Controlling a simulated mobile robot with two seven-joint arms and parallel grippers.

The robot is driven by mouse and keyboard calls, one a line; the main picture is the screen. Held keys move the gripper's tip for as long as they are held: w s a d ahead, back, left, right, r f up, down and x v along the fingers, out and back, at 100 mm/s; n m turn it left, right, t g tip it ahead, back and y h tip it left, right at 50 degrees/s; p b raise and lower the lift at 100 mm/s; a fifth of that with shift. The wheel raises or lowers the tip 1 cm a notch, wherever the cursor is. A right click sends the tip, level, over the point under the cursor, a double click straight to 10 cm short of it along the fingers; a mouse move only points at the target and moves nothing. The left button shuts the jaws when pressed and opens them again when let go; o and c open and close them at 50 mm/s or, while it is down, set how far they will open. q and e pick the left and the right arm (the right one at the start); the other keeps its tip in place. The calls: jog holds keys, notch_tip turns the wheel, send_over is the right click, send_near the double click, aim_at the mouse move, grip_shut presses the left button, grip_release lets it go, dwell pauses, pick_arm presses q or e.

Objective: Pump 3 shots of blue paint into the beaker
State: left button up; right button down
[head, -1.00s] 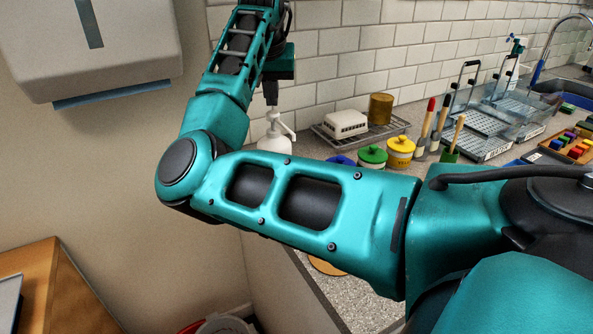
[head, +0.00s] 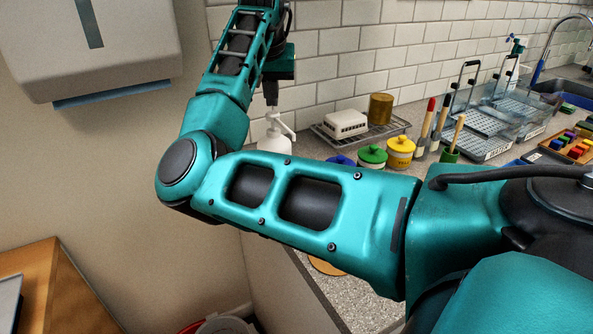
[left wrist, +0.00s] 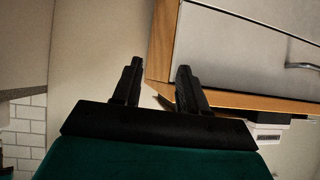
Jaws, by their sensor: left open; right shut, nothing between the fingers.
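A white pump bottle (head: 274,143) stands at the back left of the counter in the head view, its spout pointing right. Its lower part is hidden behind my right arm. My right gripper (head: 271,101) points down just above the pump head, shut and empty; I cannot tell if it touches the pump. No beaker shows in either view; my arm covers much of the counter. The paint colour in the bottle cannot be seen. My left gripper (left wrist: 157,80) is open and empty in the left wrist view, away from the counter things.
Jars with green (head: 372,155) and yellow (head: 400,146) lids and a partly hidden blue lid stand right of the bottle. Behind them is a wire rack (head: 327,136) with a white box and a brown-gold canister. A dispenser (head: 95,45) hangs upper left.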

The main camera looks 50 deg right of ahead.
aim_at(273, 112)
jog(key=shift+a+f, duration=0.1)
jog(key=shift+f, duration=1.4)
jog(key=shift+r+p, duration=0.35)
jog(key=shift+r, duration=1)
jog(key=shift+f, duration=0.1)
jog(key=shift+f, duration=1.25)
jog(key=shift+r, duration=1.35)
jog(key=shift+f, duration=0.1)
